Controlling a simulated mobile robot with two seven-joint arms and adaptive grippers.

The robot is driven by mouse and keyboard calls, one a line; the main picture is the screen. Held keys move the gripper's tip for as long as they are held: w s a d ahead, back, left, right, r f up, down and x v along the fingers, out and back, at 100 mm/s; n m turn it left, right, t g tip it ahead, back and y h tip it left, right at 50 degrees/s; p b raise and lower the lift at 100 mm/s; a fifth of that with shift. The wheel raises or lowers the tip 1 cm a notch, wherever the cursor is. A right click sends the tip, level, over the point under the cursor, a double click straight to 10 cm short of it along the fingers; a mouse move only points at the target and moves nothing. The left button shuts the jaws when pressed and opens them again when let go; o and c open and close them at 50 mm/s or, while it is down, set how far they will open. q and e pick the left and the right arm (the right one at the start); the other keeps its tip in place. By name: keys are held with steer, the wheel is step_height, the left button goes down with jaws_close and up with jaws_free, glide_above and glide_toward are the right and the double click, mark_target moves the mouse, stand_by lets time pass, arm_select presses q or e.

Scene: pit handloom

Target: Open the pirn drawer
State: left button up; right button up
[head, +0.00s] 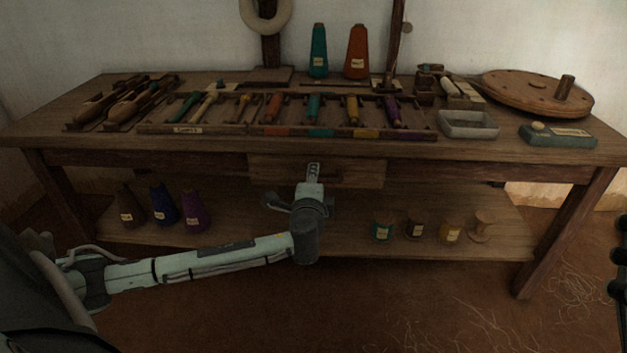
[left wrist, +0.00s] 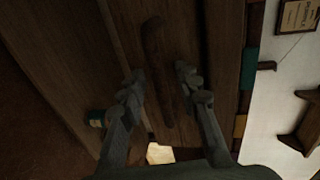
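The pirn drawer (head: 362,174) is a plain brown wooden front under the middle of the table top. It looks shut or nearly so. My left gripper (head: 313,171) is in front of it and hides part of the front and most of the handle. In the left wrist view the drawer front (left wrist: 185,35) shows sideways, with a dark wooden bar handle (left wrist: 154,55). The fingers of my left gripper (left wrist: 161,82) are apart, one on each side of the handle. I cannot tell whether either finger touches it. My right gripper is not clearly in view.
The wooden table (head: 80,145) carries a rack of coloured pirns, cones, a grey tray (head: 470,125) and a round wooden disc (head: 535,92). Cones and small spools stand on the lower shelf (head: 340,238). A dark object (head: 620,265) is cut off at the right edge.

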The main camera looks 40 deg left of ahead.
arm_select(q)
jaws_close()
steer(key=shift+s+d, duration=0.1)
steer(key=shift+s, duration=0.05)
stand_by(0.4)
